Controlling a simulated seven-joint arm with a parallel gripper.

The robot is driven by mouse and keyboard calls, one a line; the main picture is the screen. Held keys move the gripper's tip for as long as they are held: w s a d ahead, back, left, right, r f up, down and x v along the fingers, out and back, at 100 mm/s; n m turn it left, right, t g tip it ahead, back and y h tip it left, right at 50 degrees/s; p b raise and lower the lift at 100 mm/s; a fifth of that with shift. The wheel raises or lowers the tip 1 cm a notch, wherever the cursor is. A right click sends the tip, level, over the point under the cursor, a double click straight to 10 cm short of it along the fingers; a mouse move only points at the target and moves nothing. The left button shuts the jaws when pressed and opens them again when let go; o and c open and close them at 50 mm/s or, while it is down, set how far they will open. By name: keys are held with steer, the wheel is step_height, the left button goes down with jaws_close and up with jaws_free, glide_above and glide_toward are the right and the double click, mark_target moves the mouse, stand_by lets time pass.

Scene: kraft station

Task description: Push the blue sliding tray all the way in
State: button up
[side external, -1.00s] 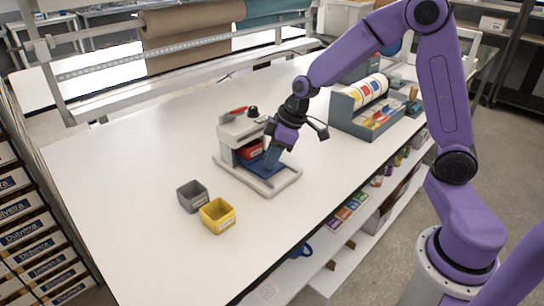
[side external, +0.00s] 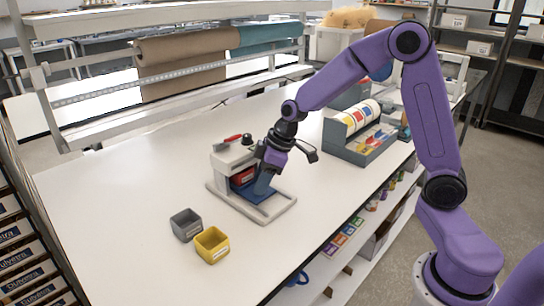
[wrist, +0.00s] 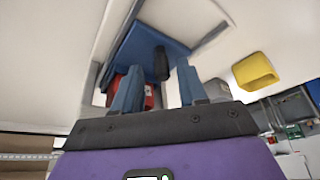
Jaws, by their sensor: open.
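The blue sliding tray (side external: 245,191) sits low in a white press-like station and sticks out over its pale base frame (side external: 274,212). In the wrist view, the blue tray (wrist: 140,42) has an upright black handle (wrist: 162,63). My gripper (side external: 262,191) is over the tray's outer part, pointing down. In the wrist view, my gripper (wrist: 158,78) is open, its two blue fingers apart with the handle appearing between them. I cannot tell whether a finger touches the tray or handle. A red block (side external: 243,175) is inside the station above the tray, partly hidden.
A grey bin (side external: 186,225) and a yellow bin (side external: 212,245) stand left of the station. A grey organiser (side external: 352,140) with colored rolls stands at the back right. The white tabletop (side external: 120,190) is clear to the left.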

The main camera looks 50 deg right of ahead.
steer(key=v, duration=1.7)
steer(key=shift+f, duration=0.1)
